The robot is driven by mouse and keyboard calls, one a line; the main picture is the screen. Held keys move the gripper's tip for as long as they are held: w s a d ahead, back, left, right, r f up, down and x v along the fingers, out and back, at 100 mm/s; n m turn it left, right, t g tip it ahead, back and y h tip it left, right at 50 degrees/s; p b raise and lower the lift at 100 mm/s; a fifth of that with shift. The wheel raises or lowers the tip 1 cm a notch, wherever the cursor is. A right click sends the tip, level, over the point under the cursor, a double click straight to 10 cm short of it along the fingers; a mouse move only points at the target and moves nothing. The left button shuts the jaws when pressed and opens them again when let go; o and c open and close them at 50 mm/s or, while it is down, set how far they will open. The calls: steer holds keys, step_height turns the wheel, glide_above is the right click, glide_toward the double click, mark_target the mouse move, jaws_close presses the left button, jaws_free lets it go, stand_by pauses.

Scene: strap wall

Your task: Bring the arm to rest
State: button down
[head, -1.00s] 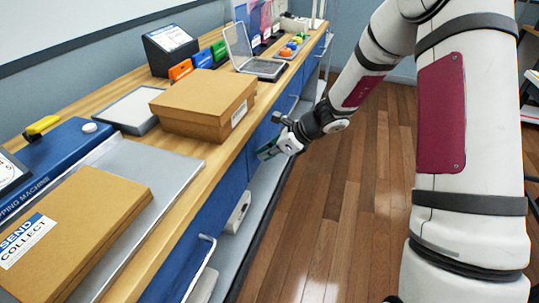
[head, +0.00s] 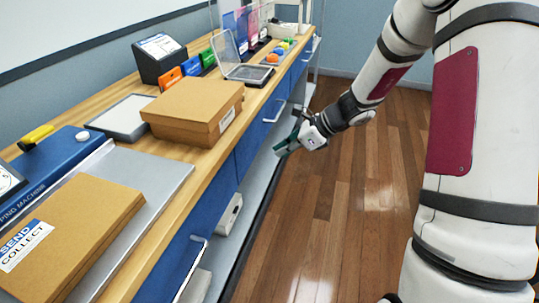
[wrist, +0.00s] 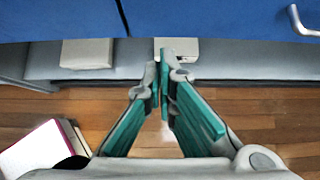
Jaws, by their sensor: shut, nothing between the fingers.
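My gripper (head: 287,146) hangs in the air over the wooden floor, just to the right of the counter's blue front in the head view. It is empty. In the wrist view its two green-padded fingers (wrist: 164,75) come together at the tips with nothing held between them. My white arm with dark red panels reaches down to it from the upper right. The fingertips point toward the lower shelf (wrist: 220,62) under the counter; I cannot tell how far apart they are.
The counter (head: 205,165) runs along the left with a cardboard box (head: 185,112), a flat parcel (head: 70,235), a blue machine (head: 55,160) and an open clear case (head: 235,60). Drawer handles (head: 275,112) stick out from its front. The wooden floor (head: 340,210) to the right is clear.

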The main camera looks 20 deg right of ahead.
steer(key=s+a+r+n+g+h+p, duration=0.1)
steer(key=s+a+r+n+p, duration=0.2)
steer(key=s+r+n, duration=0.5)
steer(key=s+a+r+n+g+h+p, duration=0.1)
steer(key=s+a+r+n+p, duration=0.2)
steer(key=s+r, duration=0.75)
steer(key=s+d+r+n+h+p, duration=0.2)
steer(key=s+r+n, duration=0.4)
steer(key=s, duration=0.4)
steer(key=s+d+r+n+t+h+p, duration=0.1)
steer(key=s+d+r+n+h+p, duration=0.1)
steer(key=s+r+n, duration=0.4)
steer(key=s+n+h+p, duration=0.1)
steer(key=s, duration=0.2)
steer(key=shift+s+d+r+n+p, duration=0.25)
steer(key=shift+s+r+n+p, duration=0.05)
steer(key=shift+s+n+p, duration=0.1)
